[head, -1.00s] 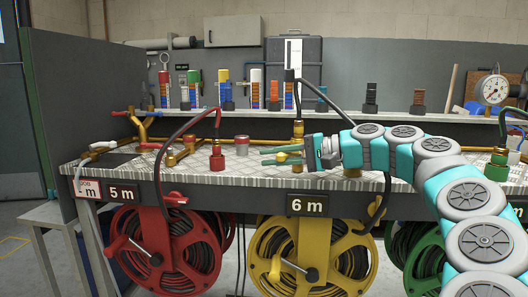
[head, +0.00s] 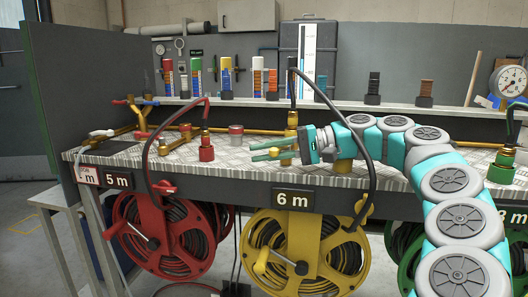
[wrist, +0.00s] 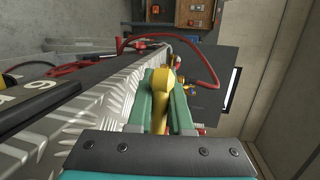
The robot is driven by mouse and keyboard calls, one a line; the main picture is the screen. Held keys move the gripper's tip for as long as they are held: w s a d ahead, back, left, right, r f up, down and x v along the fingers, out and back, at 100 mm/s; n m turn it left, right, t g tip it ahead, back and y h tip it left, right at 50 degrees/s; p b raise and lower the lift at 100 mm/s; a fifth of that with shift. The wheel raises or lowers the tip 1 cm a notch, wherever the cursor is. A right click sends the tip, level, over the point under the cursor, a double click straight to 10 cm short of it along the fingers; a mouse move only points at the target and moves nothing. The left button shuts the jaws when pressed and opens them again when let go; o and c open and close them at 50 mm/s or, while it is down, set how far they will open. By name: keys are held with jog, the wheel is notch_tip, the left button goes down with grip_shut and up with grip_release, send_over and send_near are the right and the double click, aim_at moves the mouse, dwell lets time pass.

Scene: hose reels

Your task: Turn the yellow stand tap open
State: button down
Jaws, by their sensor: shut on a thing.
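The yellow stand tap is a brass post (head: 291,122) on the bench above the 6 m sign, with a black hose at its top. Its yellow handle (head: 274,152) shows between the green fingers of my gripper (head: 267,151), which reaches in from the right. In the wrist view the yellow handle (wrist: 163,90) lies between both fingers (wrist: 162,112), and my gripper is shut on it. The fingers hide part of the handle, and I cannot tell how far it is turned.
The yellow hose reel (head: 318,250) hangs below the bench front. Its black hose (head: 367,150) arches across my arm's wrist. A red tap base (head: 206,153) stands left, a green one (head: 501,170) right. A pressure gauge (head: 511,83) is at far right.

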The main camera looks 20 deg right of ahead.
jog(key=c, duration=0.8)
grip_release()
jog(key=shift+c, duration=0.2)
notch_tip(320, 180, up, 4)
jog(key=shift+s+f, duration=0.15)
jog(key=shift+s, duration=0.55)
jog(key=shift+o, duration=0.7)
jog(key=shift+s, duration=0.35)
jog(key=s+a, duration=0.1)
jog(key=s, duration=0.3)
jog(key=s+r+b, duration=0.1)
jog(key=s, duration=0.4)
jog(key=s+a+b, duration=0.1)
jog(key=s, duration=0.3)
jog(key=shift+s+a+r, duration=0.15)
jog(key=shift+s+a, duration=0.2)
jog(key=shift+c, duration=0.7)
